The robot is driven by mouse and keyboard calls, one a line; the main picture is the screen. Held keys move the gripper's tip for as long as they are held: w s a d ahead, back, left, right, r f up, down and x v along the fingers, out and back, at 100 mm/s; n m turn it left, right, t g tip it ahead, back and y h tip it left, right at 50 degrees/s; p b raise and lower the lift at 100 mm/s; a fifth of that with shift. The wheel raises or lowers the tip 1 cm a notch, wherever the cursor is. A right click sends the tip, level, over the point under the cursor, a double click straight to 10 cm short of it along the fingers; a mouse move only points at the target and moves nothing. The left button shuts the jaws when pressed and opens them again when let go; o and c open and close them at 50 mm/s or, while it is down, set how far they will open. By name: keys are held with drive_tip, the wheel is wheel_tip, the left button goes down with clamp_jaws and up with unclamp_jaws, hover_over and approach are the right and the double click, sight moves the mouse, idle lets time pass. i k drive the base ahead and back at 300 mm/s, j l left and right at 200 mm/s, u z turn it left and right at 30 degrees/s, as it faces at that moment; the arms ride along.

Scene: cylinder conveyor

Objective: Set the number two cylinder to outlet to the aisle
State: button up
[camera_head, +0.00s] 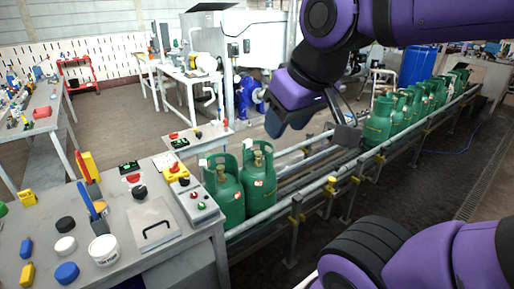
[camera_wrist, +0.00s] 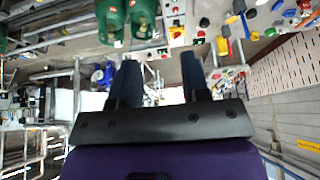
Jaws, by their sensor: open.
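Two green gas cylinders stand side by side at the near end of the conveyor (camera_head: 285,197). They are the left cylinder (camera_head: 223,193) and the right cylinder (camera_head: 258,180), each with a red-and-white label; I cannot read any number. A control box (camera_head: 190,198) with red and green buttons and a black knob (camera_head: 184,181) sits beside them on the bench. Another black knob (camera_head: 140,192) lies left of it. In the wrist view my gripper (camera_wrist: 160,72) is open and empty, with the cylinders inverted at the top.
More green cylinders (camera_head: 378,122) line the conveyor's far part. The grey bench (camera_head: 150,265) holds a hinged metal plate (camera_head: 154,226), a white tub (camera_head: 104,249) and several coloured caps. A white table (camera_head: 190,76) stands behind. The floor right of the conveyor is mostly clear.

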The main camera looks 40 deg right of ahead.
sight(258, 177)
drive_tip(key=i+l+z, duration=0.3)
drive_tip(key=l, duration=0.25)
drive_tip(key=i+l+z, duration=0.3)
drive_tip(key=i+l, duration=0.15)
drive_tip(key=i, duration=0.15)
